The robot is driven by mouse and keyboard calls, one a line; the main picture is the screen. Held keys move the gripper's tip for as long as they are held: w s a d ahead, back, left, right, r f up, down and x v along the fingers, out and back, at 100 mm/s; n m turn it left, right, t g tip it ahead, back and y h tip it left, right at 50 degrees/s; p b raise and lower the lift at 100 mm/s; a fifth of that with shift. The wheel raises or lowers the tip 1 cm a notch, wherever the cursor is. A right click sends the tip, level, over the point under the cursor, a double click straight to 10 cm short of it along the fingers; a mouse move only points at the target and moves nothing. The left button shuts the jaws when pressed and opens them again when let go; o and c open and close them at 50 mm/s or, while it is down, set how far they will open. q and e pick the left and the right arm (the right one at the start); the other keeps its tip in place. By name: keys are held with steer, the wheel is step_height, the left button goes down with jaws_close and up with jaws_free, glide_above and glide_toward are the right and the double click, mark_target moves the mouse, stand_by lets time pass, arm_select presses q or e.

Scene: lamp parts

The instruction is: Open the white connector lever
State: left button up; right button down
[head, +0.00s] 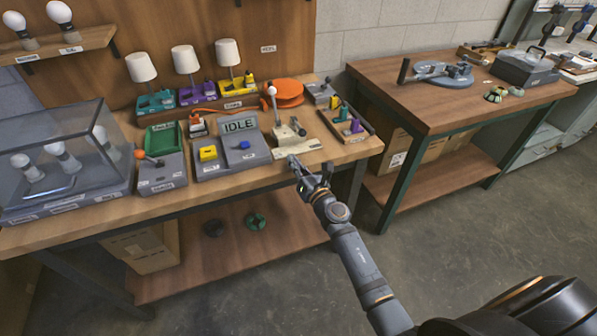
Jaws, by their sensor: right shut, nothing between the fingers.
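A beige-white fixture (287,133) stands near the front edge of the left workbench. A lever with a pale ball knob (272,90) rises at its back left, close to upright. A flat pale labelled plate (297,148) lies at its front. I cannot tell which small part is the connector lever. My right gripper (295,161) is at the bench's front edge, just in front of the plate, with its fingers closed and nothing visible held. I cannot tell whether its tips touch the plate. My left gripper is out of view.
A grey console reading IDLE (238,126) with yellow and blue blocks stands left of the fixture. A wooden tray (362,137) with coloured parts is to its right. An orange cable coil (285,93) lies behind. A second workbench (425,108) stands right, across a floor gap.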

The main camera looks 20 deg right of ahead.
steer(key=s, duration=0.2)
steer(key=shift+s+d+f, duration=0.1)
steer(key=shift+s+d, duration=0.2)
steer(key=shift+s, duration=0.1)
steer(key=shift+d, duration=0.15)
